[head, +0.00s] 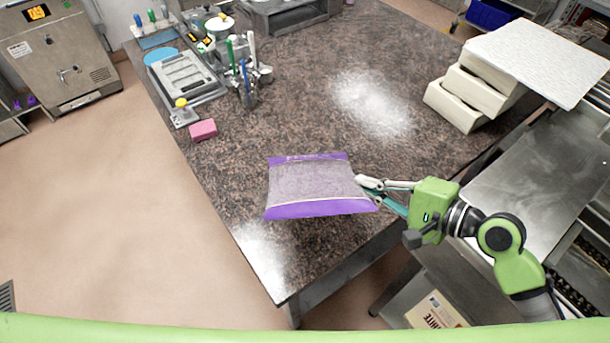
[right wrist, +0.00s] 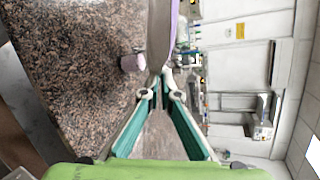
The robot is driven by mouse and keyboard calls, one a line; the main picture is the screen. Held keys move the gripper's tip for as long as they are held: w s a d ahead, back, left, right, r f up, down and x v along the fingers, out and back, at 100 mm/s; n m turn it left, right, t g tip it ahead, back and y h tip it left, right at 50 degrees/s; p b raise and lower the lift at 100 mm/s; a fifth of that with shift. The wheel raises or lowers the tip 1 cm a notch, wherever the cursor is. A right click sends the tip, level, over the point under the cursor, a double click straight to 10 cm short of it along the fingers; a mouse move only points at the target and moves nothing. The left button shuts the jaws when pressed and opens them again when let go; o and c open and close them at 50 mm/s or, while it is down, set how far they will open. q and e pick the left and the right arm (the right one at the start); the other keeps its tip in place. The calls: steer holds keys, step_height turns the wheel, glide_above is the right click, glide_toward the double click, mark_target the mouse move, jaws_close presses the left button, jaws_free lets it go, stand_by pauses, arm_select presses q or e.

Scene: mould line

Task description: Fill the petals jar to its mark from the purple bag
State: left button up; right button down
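The purple bag (head: 312,183) is a flat clear pouch with purple bands at both ends and pale contents. It is held above the stone counter, tilted. My right gripper (head: 366,184) is shut on its right edge. In the right wrist view the bag (right wrist: 161,38) shows nearly edge-on beyond the fingertips (right wrist: 158,88). A small pale lilac vessel (right wrist: 133,62), which may be the petals jar, stands on the counter close to the bag there. I cannot make out a mark or fill level. It does not show in the head view, where the bag may hide it. My left gripper is out of view.
A pink block (head: 203,130), a grey tray (head: 187,77) and a pen holder (head: 248,97) stand at the left. White blocks (head: 455,107) are stacked at the right.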

steer(key=shift+r+n+t+y+b, duration=1)
steer(key=shift+r+n+t+b, duration=0.5)
steer(key=shift+b, duration=3.55)
